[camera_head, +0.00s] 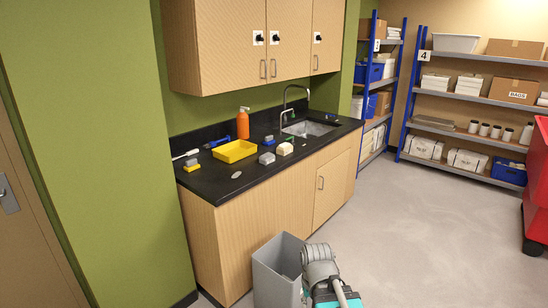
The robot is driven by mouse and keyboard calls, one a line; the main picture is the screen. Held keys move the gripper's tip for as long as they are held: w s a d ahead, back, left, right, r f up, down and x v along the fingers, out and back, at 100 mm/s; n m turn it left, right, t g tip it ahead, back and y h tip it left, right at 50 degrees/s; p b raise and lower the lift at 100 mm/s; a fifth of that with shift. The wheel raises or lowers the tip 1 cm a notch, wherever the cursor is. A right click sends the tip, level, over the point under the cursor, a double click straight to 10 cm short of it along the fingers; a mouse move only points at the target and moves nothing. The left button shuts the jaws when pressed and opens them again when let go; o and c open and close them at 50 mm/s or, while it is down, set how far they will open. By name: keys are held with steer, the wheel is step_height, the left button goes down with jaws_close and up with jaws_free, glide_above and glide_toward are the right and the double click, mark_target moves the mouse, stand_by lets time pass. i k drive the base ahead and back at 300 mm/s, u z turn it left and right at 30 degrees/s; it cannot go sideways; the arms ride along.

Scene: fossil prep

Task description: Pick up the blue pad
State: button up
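A blue-handled tool (217,142) lies behind the tray on the left. Part of my arm, grey and teal, shows at the bottom of the view, low in front of the cabinet and well apart from the counter-top objects. My gripper cannot be made out in this view.
An orange bottle (243,124) stands behind the tray. A cream block (285,149) and a yellow-and-grey block (191,166) lie on the counter. A sink (310,128) with a tap is at right. A grey bin (277,272) stands beside my arm.

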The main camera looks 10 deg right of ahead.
mark_target(269, 139)
steer(key=i, duration=0.85)
steer(key=z, duration=0.05)
